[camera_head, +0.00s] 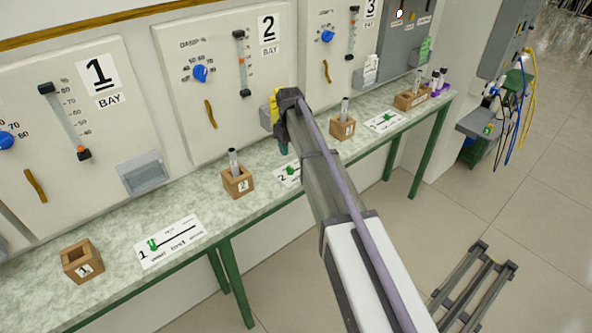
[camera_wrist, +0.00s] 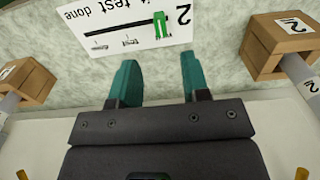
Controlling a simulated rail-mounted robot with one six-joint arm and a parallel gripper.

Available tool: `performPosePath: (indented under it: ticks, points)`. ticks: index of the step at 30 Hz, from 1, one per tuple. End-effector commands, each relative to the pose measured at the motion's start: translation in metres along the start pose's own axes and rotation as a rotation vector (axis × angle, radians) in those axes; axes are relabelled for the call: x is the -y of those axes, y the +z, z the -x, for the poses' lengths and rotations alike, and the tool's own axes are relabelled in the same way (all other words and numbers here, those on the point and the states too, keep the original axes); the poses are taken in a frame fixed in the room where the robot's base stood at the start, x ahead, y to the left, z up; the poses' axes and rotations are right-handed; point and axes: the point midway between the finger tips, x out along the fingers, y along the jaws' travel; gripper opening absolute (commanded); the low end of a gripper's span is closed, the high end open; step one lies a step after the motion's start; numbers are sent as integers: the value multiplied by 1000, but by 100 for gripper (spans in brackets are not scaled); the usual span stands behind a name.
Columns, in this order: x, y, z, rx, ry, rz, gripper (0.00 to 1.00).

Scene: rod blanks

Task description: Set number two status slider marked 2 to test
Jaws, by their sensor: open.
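The white status card marked 2 (camera_wrist: 110,20) lies on the bench and appears upside down in the wrist view. Its green slider knob (camera_wrist: 162,26) stands at the end of the black slot nearest the number 2, away from "done". In the head view the card (camera_head: 281,178) is partly hidden behind my arm. My gripper (camera_wrist: 160,60) is open and empty, with its two teal fingers apart just short of the card. The knob lies beyond the gap between the fingertips. In the head view my gripper (camera_head: 284,148) hangs over the bench by bay 2.
Wooden block 2 (camera_head: 238,182) with a rod stands left of the card; another block with a rod (camera_head: 343,127) stands to the right. Card 1 (camera_head: 172,242) and an empty-looking block 1 (camera_head: 82,262) are farther left. Wall panels rise behind the bench.

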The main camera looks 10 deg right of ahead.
Motion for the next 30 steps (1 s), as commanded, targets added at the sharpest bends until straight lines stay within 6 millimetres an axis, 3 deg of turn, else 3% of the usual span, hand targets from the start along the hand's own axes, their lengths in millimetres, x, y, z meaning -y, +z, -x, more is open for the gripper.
performPosePath:
  ticks: [1, 6, 12, 22, 30]
  points:
    - [0, 0, -17, 0, 0, -1, 43]
    - [0, 0, -58, 0, 0, -1, 43]
    - [0, 0, -96, 0, 0, -2, 43]
    - [0, 0, -97, 0, 0, -2, 43]
    - [0, 0, -97, 0, 0, -2, 18]
